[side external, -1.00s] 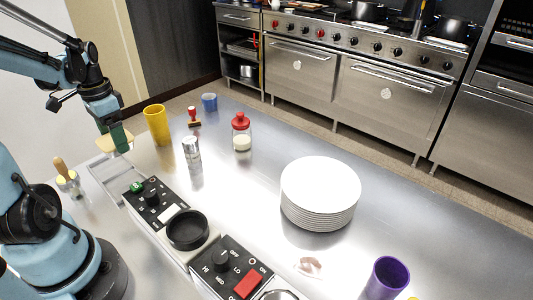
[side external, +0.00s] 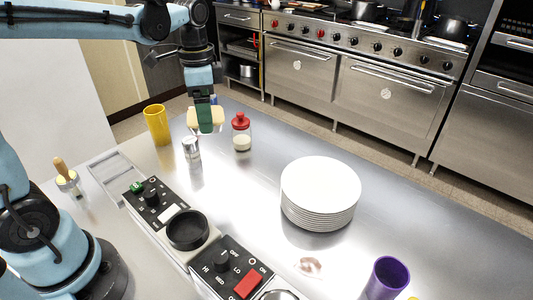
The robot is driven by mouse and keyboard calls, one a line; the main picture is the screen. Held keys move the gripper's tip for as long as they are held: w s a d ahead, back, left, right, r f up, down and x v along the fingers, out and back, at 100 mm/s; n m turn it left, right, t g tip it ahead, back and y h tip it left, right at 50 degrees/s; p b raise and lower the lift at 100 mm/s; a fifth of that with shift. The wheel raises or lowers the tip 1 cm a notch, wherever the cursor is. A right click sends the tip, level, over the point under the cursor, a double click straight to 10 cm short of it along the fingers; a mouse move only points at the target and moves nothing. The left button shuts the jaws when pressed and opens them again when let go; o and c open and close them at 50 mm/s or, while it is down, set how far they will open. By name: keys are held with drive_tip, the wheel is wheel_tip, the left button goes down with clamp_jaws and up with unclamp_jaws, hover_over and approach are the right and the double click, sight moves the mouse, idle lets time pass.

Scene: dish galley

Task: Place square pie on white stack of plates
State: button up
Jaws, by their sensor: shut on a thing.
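My gripper (side external: 205,122) is shut on the square pie (side external: 192,117), a pale tan flat piece that shows on both sides of the green fingers. It holds the pie above the counter, behind the metal shaker and left of the red-lidded jar. The white stack of plates (side external: 320,185) stands on the steel counter right of centre, to the right of and nearer the camera than my gripper. The top plate is bare. The fingers hide the middle of the pie.
A red-lidded jar (side external: 241,138), metal shaker (side external: 191,148) and yellow cup (side external: 157,125) stand near the gripper. Control boxes (side external: 190,230) line the front left. A purple cup (side external: 387,278) stands front right. The counter (side external: 250,185) between jar and plates is clear.

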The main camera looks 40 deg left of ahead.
drive_tip(key=d+r+m, duration=0.3)
drive_tip(key=d+m, duration=0.8)
drive_tip(key=d, duration=2)
hover_over(321, 181)
wheel_tip(321, 181, down, 6)
drive_tip(key=shift+f, duration=2.2)
drive_tip(key=shift+f, duration=0.15)
drive_tip(key=o, duration=1)
drive_tip(key=shift+c, duration=0.2)
